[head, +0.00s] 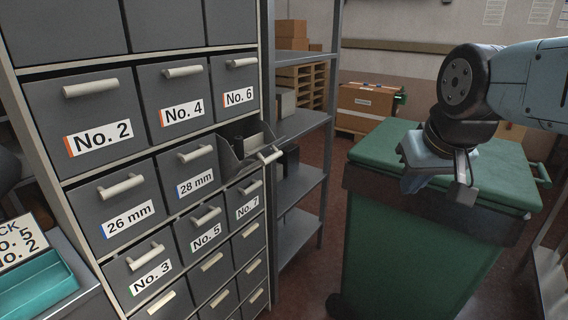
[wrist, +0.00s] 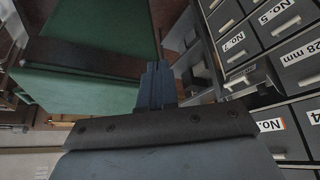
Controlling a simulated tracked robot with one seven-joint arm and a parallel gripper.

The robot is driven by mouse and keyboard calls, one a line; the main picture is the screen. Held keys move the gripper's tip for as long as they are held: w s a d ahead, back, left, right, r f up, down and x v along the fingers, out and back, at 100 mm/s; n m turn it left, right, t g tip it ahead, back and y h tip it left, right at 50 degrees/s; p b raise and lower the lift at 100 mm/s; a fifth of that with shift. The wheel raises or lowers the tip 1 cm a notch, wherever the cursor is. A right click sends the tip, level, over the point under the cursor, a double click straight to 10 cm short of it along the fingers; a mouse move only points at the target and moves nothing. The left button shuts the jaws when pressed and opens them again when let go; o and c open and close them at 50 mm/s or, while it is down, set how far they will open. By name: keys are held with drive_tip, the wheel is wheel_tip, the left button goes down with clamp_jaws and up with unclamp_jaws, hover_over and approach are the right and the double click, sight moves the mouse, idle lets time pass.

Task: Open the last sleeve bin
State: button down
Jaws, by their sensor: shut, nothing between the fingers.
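A grey bin cabinet (head: 40,115) stands at the left in the head view. In its middle labelled row are the shut 26 mm bin (head: 112,215) and the shut 28 mm bin (head: 173,162). The last bin of that row (head: 231,157) is tipped out, with its top open and its handle forward; I see no readable label on it. Dark contents show inside. My gripper (head: 462,180) is shut and empty, well to the right of that bin and apart from it. My fingers also show in the wrist view (wrist: 158,75).
A green lidded container (head: 430,240) stands below and around my gripper. A grey shelf rack (head: 328,130) stands between it and the cabinet. A teal tray (head: 40,285) lies at the lower left. Shut bins No. 6 (head: 221,100) and No. 7 (head: 236,215) border the open one.

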drive_tip(key=w+a+f+m+g+y, duration=0.2)
drive_tip(key=w+a+f+m+y, duration=0.1)
drive_tip(key=w+a+m+y, duration=0.25)
drive_tip(key=w+a+f+m+g+y, duration=0.1)
drive_tip(key=w+a+f+m+y, duration=0.3)
drive_tip(key=w+a+m, duration=0.2)
drive_tip(key=w+d+f+m+t+y, duration=0.1)
drive_tip(key=w+f+m+t, duration=0.2)
drive_tip(key=w+m, duration=0.45)
drive_tip(key=w+d+f+m+t+y, duration=0.1)
drive_tip(key=w+f+m+t, duration=0.2)
drive_tip(key=w+m, duration=0.4)
drive_tip(key=w+a, duration=0.9)
drive_tip(key=a, duration=0.1)
drive_tip(key=shift+w+f+t, duration=0.15)
drive_tip(key=shift+f+t, duration=0.15)
drive_tip(key=shift+f, duration=0.1)
drive_tip(key=shift+a, duration=0.1)
